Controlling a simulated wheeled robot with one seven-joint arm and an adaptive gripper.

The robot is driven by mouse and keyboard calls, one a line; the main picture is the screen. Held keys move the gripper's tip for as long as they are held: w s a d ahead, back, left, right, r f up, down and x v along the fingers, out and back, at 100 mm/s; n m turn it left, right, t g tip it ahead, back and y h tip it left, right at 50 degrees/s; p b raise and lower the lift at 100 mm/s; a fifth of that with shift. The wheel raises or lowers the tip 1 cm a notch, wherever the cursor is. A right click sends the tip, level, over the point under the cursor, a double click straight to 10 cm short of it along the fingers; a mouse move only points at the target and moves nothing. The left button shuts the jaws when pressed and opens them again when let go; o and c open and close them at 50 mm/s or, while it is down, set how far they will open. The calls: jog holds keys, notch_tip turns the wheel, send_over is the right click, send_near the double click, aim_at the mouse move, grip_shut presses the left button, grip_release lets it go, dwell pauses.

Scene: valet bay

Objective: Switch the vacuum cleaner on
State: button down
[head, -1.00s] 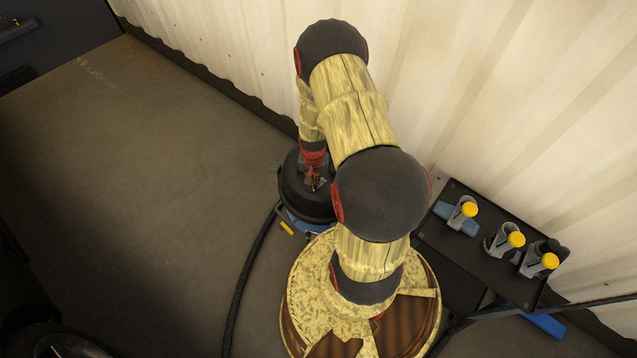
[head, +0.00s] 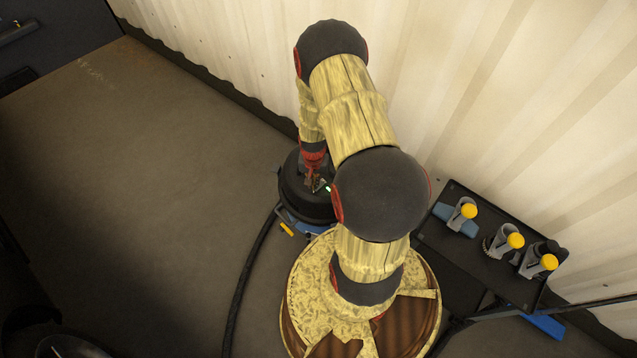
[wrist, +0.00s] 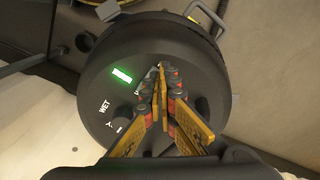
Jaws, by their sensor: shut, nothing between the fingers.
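The vacuum cleaner (head: 301,196) is a dark round drum near the wall, partly hidden behind my arm in the head view. In the wrist view its black round top (wrist: 112,72) fills the middle, with the word WET and a small dial mark at lower left. A green light (wrist: 122,75) glows on the top, and it also shows as a small green spot in the head view (head: 328,188). My gripper (wrist: 161,72) is shut and empty, its fingertips at the vacuum's top, right of the green light. The fingers hide what lies beneath them; I cannot tell whether they touch it.
A black shelf (head: 490,262) at the right holds several grey attachments with yellow ends (head: 516,241). A dark hose (head: 243,275) curves along the floor left of the vacuum. The pale corrugated wall (head: 500,110) stands close behind.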

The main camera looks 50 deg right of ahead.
jog(key=shift+r+p, duration=2.1)
jog(key=shift+r, duration=0.85)
jog(key=shift+f, duration=0.1)
jog(key=s+a+n+g+y, duration=0.1)
jog(key=s+a+g, duration=0.15)
jog(key=s, duration=0.25)
jog(key=a+r+n+t, duration=0.2)
jog(key=a+r, duration=0.4)
jog(key=r, duration=1)
jog(key=s+a+r+n+t, duration=0.1)
jog(key=a+r+n+t, duration=0.2)
jog(key=r, duration=1.4)
jog(key=s+a+r+n+t+h, duration=0.1)
jog(key=a+r+n+t, duration=0.2)
jog(key=a+r, duration=0.8)
notch_tip(320, 180, up, 6)
jog(key=shift+s+f+n, duration=0.15)
jog(key=shift+s+n, duration=0.1)
jog(key=shift+n, duration=0.75)
